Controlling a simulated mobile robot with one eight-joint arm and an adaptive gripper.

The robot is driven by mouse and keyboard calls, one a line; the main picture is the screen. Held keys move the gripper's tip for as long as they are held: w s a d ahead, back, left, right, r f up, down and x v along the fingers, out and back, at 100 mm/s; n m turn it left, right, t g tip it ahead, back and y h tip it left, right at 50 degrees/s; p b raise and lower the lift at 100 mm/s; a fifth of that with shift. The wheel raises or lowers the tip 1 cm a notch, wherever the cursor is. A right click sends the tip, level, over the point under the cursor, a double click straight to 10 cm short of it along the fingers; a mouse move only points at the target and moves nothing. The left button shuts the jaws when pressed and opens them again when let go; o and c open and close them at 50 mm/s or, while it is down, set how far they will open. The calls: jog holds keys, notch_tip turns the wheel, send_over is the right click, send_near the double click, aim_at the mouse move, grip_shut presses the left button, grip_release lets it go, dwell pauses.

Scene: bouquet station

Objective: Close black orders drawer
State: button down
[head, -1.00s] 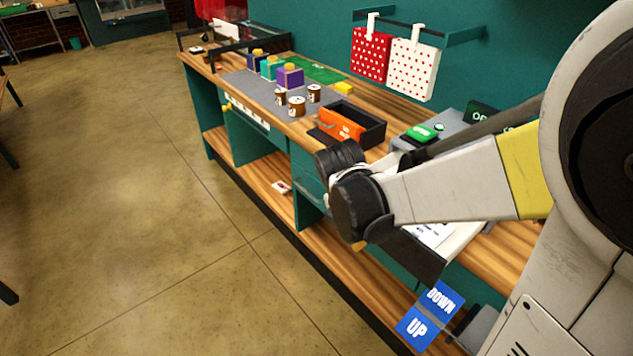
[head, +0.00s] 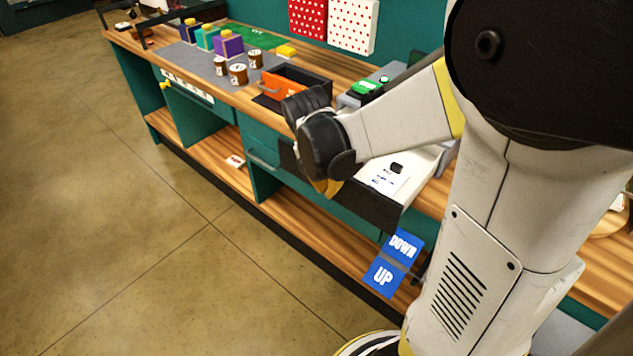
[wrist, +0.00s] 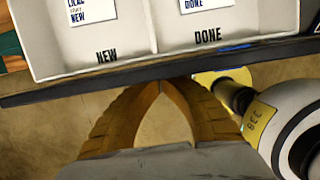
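The black orders drawer (head: 368,207) is pulled out from the bench. It has a dark front and a white inside with paper cards. In the wrist view, the drawer's dark front edge (wrist: 60,92) runs across the picture, with white compartments marked NEW and DONE behind it. My gripper (wrist: 161,80) is shut, its yellow fingertips together at the outer side of the drawer front. I cannot tell whether they touch it. In the head view, my gripper (head: 329,189) is partly hidden by my wrist, which also covers part of the drawer.
A blue DOWN/UP sign (head: 394,264) hangs below the drawer. An orange-fronted black box (head: 287,84), jars (head: 238,74) and a green-topped device (head: 366,87) stand on the bench. A teal drawer (head: 262,155) is left of my wrist. The floor at left is clear.

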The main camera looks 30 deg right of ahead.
jog(key=w+d, duration=0.2)
jog(key=d, duration=0.5)
jog(key=w+d, duration=0.3)
jog(key=d, duration=0.4)
jog(key=w+d, duration=0.3)
jog(key=d, duration=0.5)
jog(key=shift+r, duration=0.1)
